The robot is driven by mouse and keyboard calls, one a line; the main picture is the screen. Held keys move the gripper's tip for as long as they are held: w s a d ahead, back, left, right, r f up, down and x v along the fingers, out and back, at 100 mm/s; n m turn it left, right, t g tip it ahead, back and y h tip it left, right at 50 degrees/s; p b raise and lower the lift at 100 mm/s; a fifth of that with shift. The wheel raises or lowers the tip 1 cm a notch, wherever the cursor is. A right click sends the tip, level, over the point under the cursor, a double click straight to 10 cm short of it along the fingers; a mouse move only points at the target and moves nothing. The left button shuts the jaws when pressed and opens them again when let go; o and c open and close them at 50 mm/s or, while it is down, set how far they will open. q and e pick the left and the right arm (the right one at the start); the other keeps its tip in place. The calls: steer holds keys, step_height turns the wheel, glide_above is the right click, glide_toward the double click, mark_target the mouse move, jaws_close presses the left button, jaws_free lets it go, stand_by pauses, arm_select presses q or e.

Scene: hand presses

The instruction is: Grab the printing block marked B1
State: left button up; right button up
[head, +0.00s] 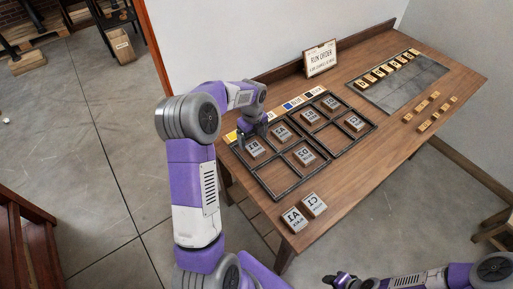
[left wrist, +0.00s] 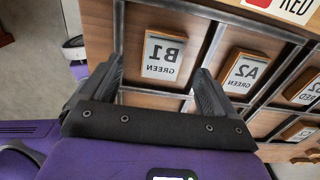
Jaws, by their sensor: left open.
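The printing block marked B1 (head: 254,149) lies in a cell at the left end of the dark frame (head: 262,185) on the wooden table. In the left wrist view the B1 block (left wrist: 164,56) shows a pale label with mirrored text reading B1 GREEN. My left gripper (head: 251,132) is above that end of the frame, close to the block. Its fingers (left wrist: 160,82) are apart, one toward each side of the block in the picture, with nothing between them. My right gripper (head: 342,281) is low at the bottom edge, away from the table; its jaws are too small to judge.
Block A2 (left wrist: 244,72) sits in the neighbouring cell, and several more blocks fill other cells. Two loose blocks, A1 (head: 293,220) and C1 (head: 314,204), lie at the table's near edge. A grey slab (head: 405,85) and a RUN ORDER sign (head: 320,59) stand farther back.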

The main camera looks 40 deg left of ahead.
mark_target(255, 147)
arm_select(q)
steer(key=f, duration=0.1)
steer(key=f+b, duration=0.1)
steer(key=f, duration=0.3)
steer(key=shift+w+d+b, duration=0.15)
steer(key=shift+d+b, duration=0.1)
steer(key=shift+b, duration=0.05)
steer(key=c, duration=1.2)
